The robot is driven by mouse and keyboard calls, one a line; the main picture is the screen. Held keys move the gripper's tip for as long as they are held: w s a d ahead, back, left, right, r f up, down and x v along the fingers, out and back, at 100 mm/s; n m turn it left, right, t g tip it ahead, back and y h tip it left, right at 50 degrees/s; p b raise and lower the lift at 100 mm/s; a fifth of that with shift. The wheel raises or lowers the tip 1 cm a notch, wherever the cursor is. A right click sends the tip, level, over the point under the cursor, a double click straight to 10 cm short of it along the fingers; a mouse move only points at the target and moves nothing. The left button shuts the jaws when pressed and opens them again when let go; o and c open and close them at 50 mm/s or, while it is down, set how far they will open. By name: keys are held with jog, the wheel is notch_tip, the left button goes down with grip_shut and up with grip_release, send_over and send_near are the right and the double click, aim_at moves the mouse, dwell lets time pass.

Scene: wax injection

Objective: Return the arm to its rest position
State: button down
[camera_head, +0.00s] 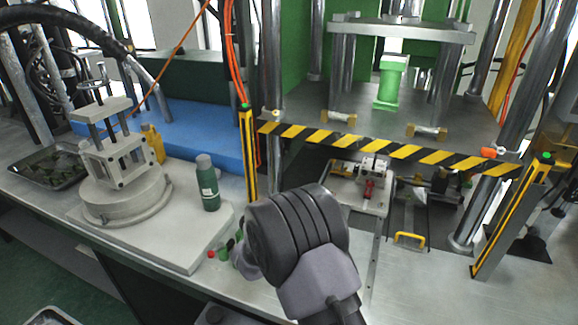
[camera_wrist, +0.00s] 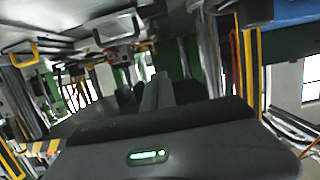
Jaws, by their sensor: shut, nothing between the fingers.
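My arm (camera_head: 300,240) shows as a dark rounded joint with grey links at the lower middle of the head view, in front of the press. My gripper (camera_wrist: 152,94) shows in the wrist view, where its dark fingers are together and hold nothing. The dark gripper body with a green light (camera_wrist: 148,155) fills the lower part of that view. My fingers are not clearly visible in the head view, hidden by or blending with the arm.
The press has a black-and-yellow striped bar (camera_head: 390,149) across its front. Below it are a metal mould (camera_head: 358,190) and a yellow handle (camera_head: 410,240). To the left stand a green bottle (camera_head: 207,183), a clamp fixture on a round base (camera_head: 125,196) and a dark tray (camera_head: 48,166).

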jog(key=s+d+r+g+y+b, duration=0.1)
jog(key=s+r+y, duration=0.25)
jog(key=r, duration=0.45)
jog(key=s+d+r+g+y+b, duration=0.1)
jog(key=s+r+y, duration=0.2)
jog(key=s+r, duration=0.35)
jog(key=s+d+g, duration=0.3)
jog(key=s, duration=1.3)
jog(key=s+d+f+g+y+b, duration=0.1)
jog(key=s+d+g, duration=0.2)
jog(key=s, duration=1.3)
jog(key=shift+d+f, duration=0.25)
jog(key=shift+d, duration=0.05)
